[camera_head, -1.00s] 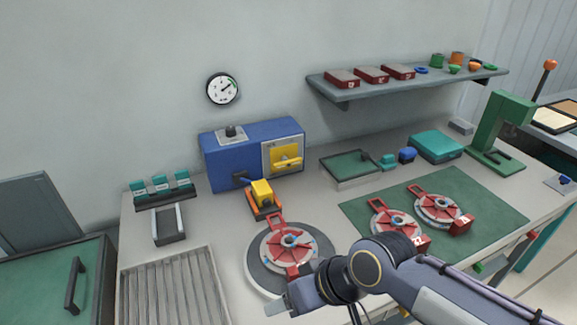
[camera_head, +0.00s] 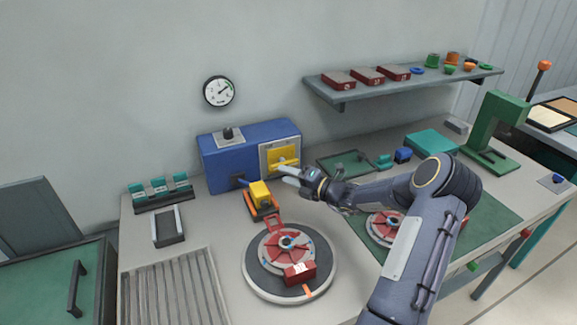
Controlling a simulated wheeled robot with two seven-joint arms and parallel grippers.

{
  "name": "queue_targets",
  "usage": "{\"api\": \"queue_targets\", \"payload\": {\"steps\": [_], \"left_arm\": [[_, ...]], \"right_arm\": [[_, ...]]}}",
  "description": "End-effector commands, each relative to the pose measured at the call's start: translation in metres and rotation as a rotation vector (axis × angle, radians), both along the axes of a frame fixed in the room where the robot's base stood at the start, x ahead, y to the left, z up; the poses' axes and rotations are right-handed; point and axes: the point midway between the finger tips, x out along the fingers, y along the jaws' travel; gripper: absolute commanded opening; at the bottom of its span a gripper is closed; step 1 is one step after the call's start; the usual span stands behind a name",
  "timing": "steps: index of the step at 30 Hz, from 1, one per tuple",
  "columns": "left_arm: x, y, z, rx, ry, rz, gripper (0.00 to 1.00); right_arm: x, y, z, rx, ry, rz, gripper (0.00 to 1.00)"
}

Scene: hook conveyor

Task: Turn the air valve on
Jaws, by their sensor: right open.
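A blue box (camera_head: 222,168) stands against the wall, with a black knob (camera_head: 228,133) on top. On its front right is a grey panel with a yellow square and a yellow handle (camera_head: 283,156), which looks like the air valve. The handle's lower part is close to my gripper, and its exact angle is hard to read. My right gripper (camera_head: 284,174) is open and empty just in front of and below the yellow handle. I cannot tell whether it touches it. My left gripper is not in view.
A round gauge (camera_head: 218,91) hangs on the wall. A yellow block on an orange base (camera_head: 261,196) stands left of my gripper. A red fixture (camera_head: 286,247) sits on a dark turntable in front. A shelf (camera_head: 400,84) is at upper right.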

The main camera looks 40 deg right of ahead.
Motion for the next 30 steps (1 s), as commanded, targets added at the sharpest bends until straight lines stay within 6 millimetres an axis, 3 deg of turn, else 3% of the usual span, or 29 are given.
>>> {"api": "queue_targets", "payload": {"steps": [1,3,6,11,21,30], "left_arm": [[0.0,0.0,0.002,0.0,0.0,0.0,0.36],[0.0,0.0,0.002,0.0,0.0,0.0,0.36],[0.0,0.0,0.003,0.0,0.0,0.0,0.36],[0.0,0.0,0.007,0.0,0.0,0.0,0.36],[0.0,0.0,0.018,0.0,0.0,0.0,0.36],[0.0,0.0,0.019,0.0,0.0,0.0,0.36]], "right_arm": [[-0.001,-0.024,-0.013,0.113,0.014,-0.072,0.42],[-0.002,-0.047,-0.025,0.229,0.022,-0.142,0.42],[-0.003,-0.063,-0.033,0.314,0.025,-0.19,0.42],[0.013,-0.062,-0.032,0.332,0.024,-0.196,0.42],[0.063,-0.053,-0.033,0.326,0.026,-0.195,0.42],[0.073,-0.052,-0.034,0.325,0.026,-0.196,0.42]]}}
